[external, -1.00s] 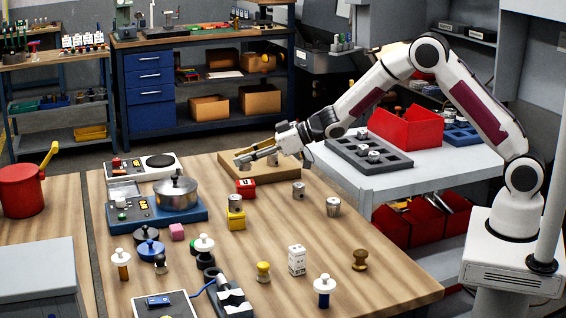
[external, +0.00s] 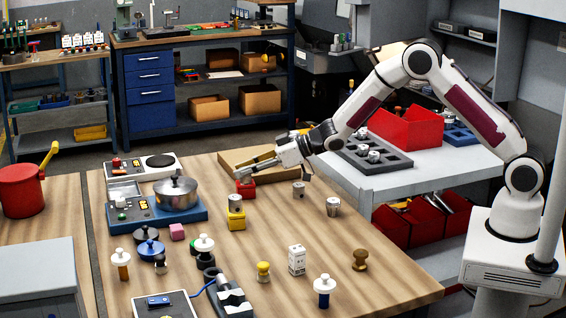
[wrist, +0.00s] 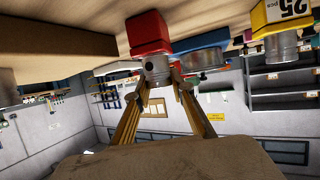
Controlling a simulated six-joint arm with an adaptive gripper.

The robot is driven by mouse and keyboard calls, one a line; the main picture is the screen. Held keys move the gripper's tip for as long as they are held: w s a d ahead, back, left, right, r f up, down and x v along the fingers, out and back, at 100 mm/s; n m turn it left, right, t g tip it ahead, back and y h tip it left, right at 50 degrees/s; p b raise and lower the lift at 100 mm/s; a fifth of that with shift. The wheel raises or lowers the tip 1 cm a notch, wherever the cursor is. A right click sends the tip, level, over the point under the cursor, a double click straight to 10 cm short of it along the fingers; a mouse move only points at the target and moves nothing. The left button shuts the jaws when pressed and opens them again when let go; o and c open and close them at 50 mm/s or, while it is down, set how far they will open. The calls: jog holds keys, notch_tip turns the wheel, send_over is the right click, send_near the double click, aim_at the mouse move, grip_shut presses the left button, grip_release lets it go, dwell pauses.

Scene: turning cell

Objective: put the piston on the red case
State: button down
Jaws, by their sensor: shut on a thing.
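The red case (external: 246,189) stands on the wooden table beyond the yellow case. My gripper (external: 241,177) is low, right at the top of the red case. In the wrist view, which is upside down, my gripper (wrist: 162,84) is shut on a silver piston (wrist: 157,68). The piston is upright, with its lower end against or very close to the top of the red case (wrist: 150,32); I cannot tell whether it bears its weight. In the external view the fingers mostly hide this piston.
A yellow case (external: 237,221) with another piston (external: 235,203) on it stands nearer the camera. Two more pistons (external: 299,189) (external: 333,206) stand to the right. A pot (external: 177,194) on a blue unit is to the left. A shallow wooden tray (external: 230,157) lies behind.

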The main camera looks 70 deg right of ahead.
jog(key=shift+f, duration=0.1)
jog(key=c, duration=1.7)
grip_release()
jog(key=shift+v, duration=6.05)
